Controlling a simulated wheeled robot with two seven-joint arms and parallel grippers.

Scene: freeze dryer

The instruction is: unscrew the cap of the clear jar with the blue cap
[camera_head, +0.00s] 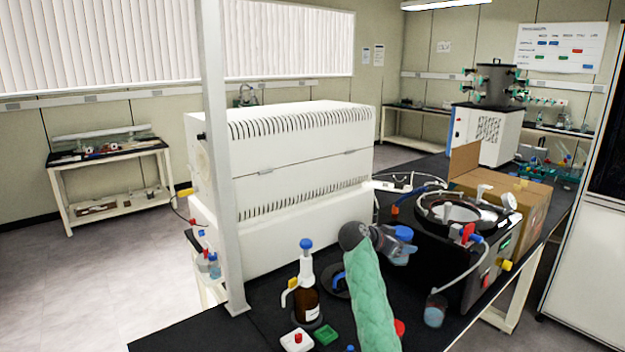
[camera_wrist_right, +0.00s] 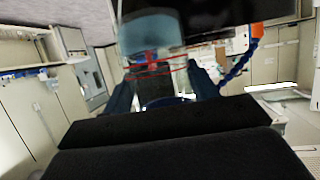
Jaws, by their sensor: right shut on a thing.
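The clear jar with the blue cap (camera_head: 403,233) is held up above the black bench, in front of the black round-topped device. My right gripper (camera_head: 383,241) reaches it from the left on a green-sleeved arm and is shut on the jar. In the right wrist view the two dark blue fingers (camera_wrist_right: 162,85) stand on either side of the jar, and a clear bluish body with red lines (camera_wrist_right: 150,35) shows beyond them. A blue rim shows low between the fingers, partly hidden by the gripper's black body. My left gripper is not in view.
The black device (camera_head: 478,262) with tubes and a cardboard box (camera_head: 520,200) stand to the right. A large white machine (camera_head: 290,165) is behind at the left. A brown bottle (camera_head: 306,303) with a white and blue top stands near the front, with small coloured items beside it.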

